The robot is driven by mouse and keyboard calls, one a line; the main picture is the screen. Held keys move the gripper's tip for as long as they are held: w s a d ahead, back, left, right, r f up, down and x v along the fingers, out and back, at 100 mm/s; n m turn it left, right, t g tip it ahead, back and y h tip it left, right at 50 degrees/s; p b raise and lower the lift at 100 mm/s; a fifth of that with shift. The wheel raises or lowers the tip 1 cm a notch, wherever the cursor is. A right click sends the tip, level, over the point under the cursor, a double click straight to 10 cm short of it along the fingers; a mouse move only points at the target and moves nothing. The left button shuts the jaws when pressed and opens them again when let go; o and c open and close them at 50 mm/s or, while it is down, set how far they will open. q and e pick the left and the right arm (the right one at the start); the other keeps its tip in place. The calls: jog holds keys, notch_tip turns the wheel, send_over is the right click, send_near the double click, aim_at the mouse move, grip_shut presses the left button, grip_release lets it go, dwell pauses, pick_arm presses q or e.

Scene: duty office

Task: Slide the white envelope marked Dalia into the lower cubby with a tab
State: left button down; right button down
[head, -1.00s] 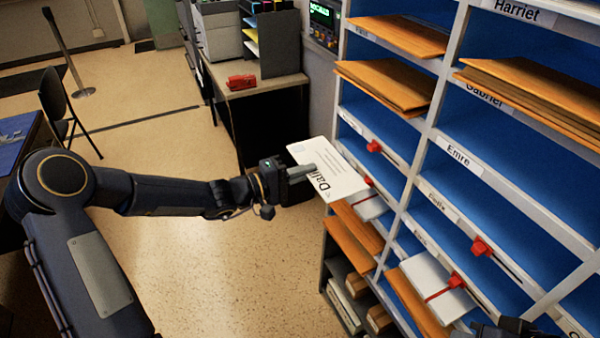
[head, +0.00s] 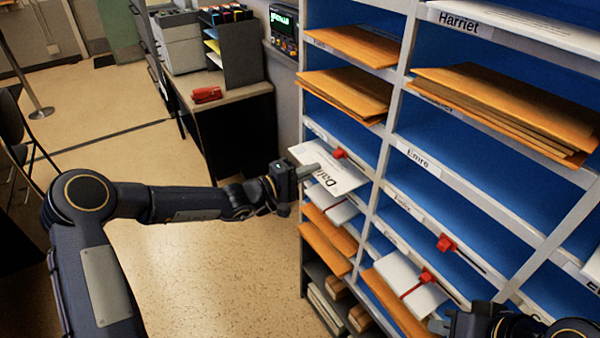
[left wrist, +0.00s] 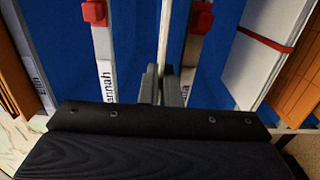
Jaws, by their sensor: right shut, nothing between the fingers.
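My left gripper (head: 300,172) is shut on the white envelope marked Dalia (head: 338,178), holding it roughly flat in front of the left column of the cubby rack (head: 392,130). In the left wrist view, my left fingers (left wrist: 161,88) grip a thin pale strip (left wrist: 173,38), apparently the envelope edge-on. A red tab (head: 339,153) sits on a shelf edge just behind the envelope. The left wrist view shows two red tabs (left wrist: 94,12), one on each side of the strip. Whether the envelope's far edge is inside a cubby is unclear. My right gripper (head: 452,322) is shut and empty, low at right.
White banded mail (head: 332,206) and orange envelopes (head: 328,238) lie below the Dalia envelope. Orange envelopes (head: 345,92) stick out above it. More red tabs (head: 446,243) and banded mail (head: 408,284) are in the column to the right. Open floor (head: 195,265) lies left of the rack.

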pick_arm(q)
jog(key=shift+w+d+f+b, duration=0.4)
jog(key=shift+w+d+b, duration=0.15)
jog(key=shift+d+b, duration=0.25)
jog(key=shift+a+f+b, duration=0.1)
jog(key=shift+f+b, duration=0.6)
jog(key=shift+b, duration=0.35)
jog(key=c, duration=1)
grip_release()
jog(key=shift+f, duration=0.1)
jog(key=shift+f+b, duration=0.3)
jog(key=shift+b, duration=0.6)
